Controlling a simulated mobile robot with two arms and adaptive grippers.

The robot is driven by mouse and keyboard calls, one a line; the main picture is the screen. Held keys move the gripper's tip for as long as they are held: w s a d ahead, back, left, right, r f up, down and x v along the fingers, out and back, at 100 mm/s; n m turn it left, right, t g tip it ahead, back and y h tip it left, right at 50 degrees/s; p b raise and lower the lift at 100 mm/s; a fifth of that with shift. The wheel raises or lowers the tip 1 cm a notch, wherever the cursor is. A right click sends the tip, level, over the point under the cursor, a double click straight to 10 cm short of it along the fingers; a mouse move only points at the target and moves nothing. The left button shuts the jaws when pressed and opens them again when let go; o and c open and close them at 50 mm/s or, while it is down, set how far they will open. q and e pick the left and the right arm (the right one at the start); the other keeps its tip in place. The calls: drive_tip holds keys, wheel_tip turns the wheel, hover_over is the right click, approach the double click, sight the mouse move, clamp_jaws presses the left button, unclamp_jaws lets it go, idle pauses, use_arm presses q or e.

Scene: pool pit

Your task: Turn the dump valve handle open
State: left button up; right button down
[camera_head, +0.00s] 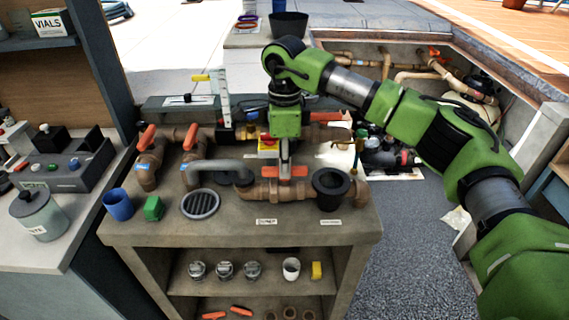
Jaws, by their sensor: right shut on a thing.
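The dump valve handle (298,171) is a short orange lever on a brown pipe (262,191) at the front of the grey bench. It lies left to right in the picture, roughly in line with that pipe. My right gripper (285,168) reaches down from above and is shut on the handle, hiding its middle. A small white label (266,221), which seems to read DUMP, is on the bench in front of it. My left gripper is not in view.
A black cup-shaped fitting (331,187) stands close right of the handle. A grey hose (215,166) and a round grate (200,204) are to the left. Other orange handles (190,137) stand behind. A blue cup (118,204) and green block (153,208) sit at the front left.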

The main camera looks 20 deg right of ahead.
drive_tip(key=c, duration=2)
unclamp_jaws()
drive_tip(key=shift+r, duration=0.1)
wheel_tip(320, 180, up, 12)
